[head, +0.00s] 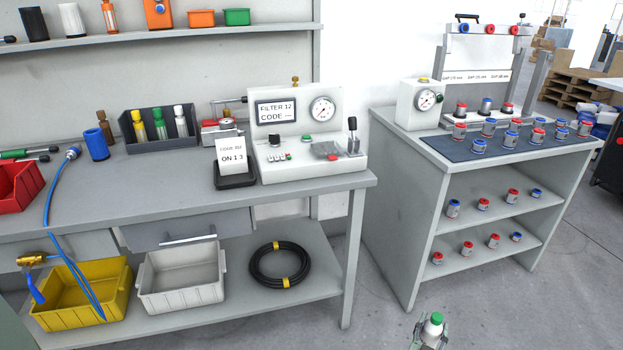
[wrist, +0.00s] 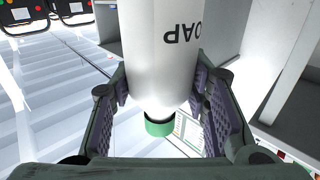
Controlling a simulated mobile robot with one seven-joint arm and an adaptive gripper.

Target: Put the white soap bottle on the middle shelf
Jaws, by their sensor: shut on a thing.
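The white soap bottle (head: 433,329) with a green cap is at the bottom edge of the head view, in front of the right bench. My gripper (head: 430,341) is shut around it, and only its tip shows there. In the wrist view the bottle (wrist: 160,55) fills the middle between the two finger pads, with "OAP" readable upside down and the green cap toward the bottom of the picture. The right bench has an open inner shelf (head: 500,212) under its top and a lower one (head: 505,250); I cannot tell if either is the middle shelf named.
Several red- and blue-ended fittings stand on both inner shelves and on the dark mat (head: 490,150) above. The left bench (head: 200,172) holds a gauge box (head: 295,125) and tool bins. A wall shelf (head: 150,38) runs above it. Grey floor (head: 385,320) lies clear between the benches.

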